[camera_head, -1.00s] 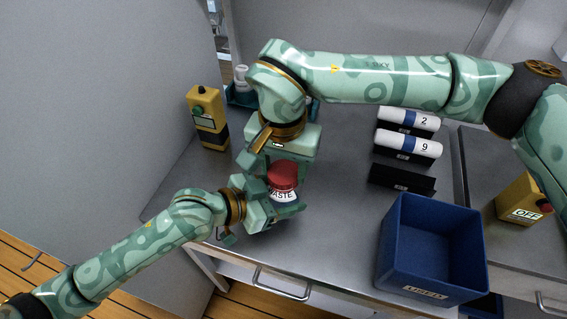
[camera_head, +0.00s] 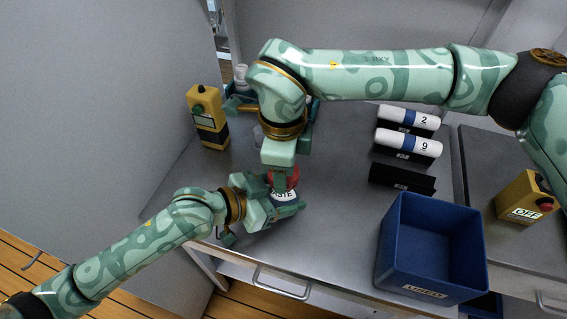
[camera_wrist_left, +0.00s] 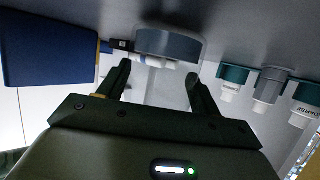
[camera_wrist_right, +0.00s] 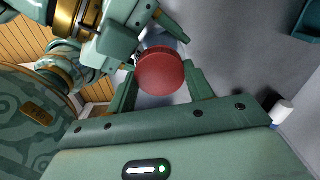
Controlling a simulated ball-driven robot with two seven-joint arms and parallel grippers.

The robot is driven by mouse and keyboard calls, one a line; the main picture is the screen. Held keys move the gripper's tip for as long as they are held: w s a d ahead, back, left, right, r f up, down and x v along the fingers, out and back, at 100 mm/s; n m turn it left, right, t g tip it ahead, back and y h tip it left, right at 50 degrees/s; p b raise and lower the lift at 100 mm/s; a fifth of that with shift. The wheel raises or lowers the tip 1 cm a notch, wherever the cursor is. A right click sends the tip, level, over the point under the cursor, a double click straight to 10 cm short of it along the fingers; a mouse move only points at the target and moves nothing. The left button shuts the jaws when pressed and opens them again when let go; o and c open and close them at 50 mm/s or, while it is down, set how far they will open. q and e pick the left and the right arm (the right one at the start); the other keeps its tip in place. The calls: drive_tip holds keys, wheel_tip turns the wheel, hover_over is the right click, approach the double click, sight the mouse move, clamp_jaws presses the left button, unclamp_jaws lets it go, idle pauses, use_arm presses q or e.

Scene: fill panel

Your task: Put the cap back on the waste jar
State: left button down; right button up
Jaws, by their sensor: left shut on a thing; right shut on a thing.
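The waste jar (camera_head: 285,195), with a white label partly readable as "ASTE", stands upright near the table's front left. My left gripper (camera_head: 270,206) is shut on it from the left. The red cap (camera_head: 293,177) sits at the jar's top, partly hidden by my right gripper (camera_head: 281,176), which is shut on it from above. In the right wrist view the cap (camera_wrist_right: 160,72) lies between my right fingers, over the jar. I cannot tell how tightly it is seated.
A yellow OFF box (camera_head: 524,198) is far right. The central tabletop is clear.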

drive_tip(key=o, duration=1.1)
drive_tip(key=shift+r, duration=0.1)
drive_tip(key=shift+r, duration=2.2)
